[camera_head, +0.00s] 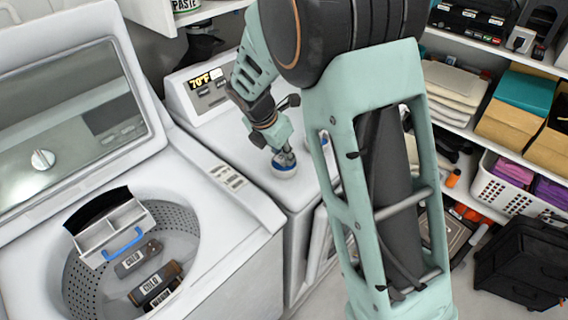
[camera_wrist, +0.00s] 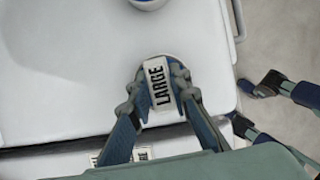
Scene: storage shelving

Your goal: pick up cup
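A pale rim (camera_wrist: 165,58) curves just past the fingertips. The fingers hide most of the cup, and I cannot tell whether they touch it. A second white and blue cup (camera_wrist: 148,3) is cut off at the top edge.
An open washer (camera_head: 190,215) at left holds a caddy (camera_head: 110,228) and labelled items. The control panel (camera_head: 205,90) rises behind the cup. Shelves with boxes (camera_head: 515,105) and a white basket (camera_head: 500,192) stand at right. The machine top left of the cup is clear.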

